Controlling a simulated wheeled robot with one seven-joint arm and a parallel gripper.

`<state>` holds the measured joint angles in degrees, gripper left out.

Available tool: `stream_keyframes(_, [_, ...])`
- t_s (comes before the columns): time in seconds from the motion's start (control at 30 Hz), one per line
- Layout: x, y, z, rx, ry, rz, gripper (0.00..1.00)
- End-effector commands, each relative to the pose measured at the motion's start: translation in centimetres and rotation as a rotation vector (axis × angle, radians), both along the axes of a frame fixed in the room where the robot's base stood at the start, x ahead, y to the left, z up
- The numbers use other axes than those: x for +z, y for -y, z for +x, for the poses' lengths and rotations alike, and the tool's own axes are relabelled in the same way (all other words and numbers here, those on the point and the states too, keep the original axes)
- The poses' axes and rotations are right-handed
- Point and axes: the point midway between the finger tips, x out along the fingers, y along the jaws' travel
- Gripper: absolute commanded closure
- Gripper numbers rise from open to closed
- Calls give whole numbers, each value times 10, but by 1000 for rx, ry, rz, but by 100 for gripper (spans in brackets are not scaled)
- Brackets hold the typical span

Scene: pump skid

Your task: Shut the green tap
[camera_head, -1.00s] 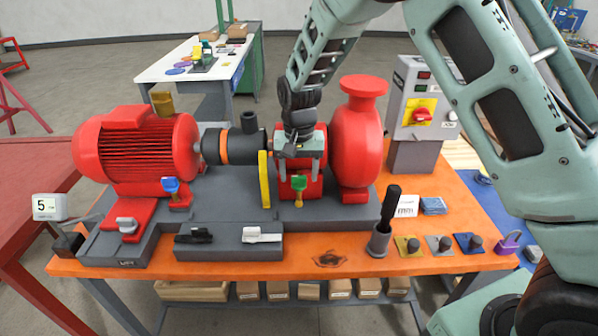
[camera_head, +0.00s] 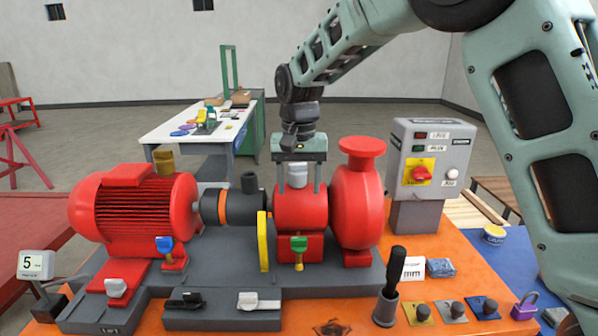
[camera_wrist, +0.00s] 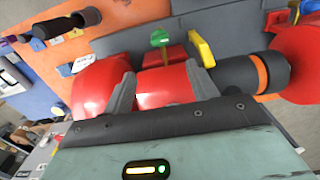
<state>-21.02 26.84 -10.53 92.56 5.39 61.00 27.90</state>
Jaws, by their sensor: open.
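The green tap (camera_head: 299,244) sits on the front of the red pump block, with a yellow stem below its green handle. It also shows in the wrist view (camera_wrist: 160,38), beyond the fingertips. My gripper (camera_head: 297,190) is above the red bearing housing (camera_head: 300,212), fingers pointing down and spread apart. A grey-white cap (camera_head: 297,175) shows between the fingers in the head view. In the wrist view my gripper (camera_wrist: 163,82) is open, with the red housing behind the gap between its fingers. The gripper is apart from the green tap, above and behind it.
A blue tap (camera_head: 165,245) is at the left, and a yellow lever (camera_head: 263,240) stands just left of the green tap. The red pump casing (camera_head: 357,205) rises at the right. Space before the green tap is clear.

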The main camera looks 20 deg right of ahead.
Motion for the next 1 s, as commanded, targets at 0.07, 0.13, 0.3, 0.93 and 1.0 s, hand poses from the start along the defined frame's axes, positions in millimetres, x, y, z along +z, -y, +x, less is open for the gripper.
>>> stream_keyframes(0.07, [13, 0, 1, 0, 5, 2, 42])
stream_keyframes(0.13, [23, 0, 1, 0, 3, 1, 42])
stream_keyframes(0.3, [36, 0, 0, -1, 0, 1, 42])
stream_keyframes(0.93, [33, -14, -21, 65, -7, 23, 42])
stream_keyframes(1.0, [28, -29, -46, 144, -9, 46, 42])
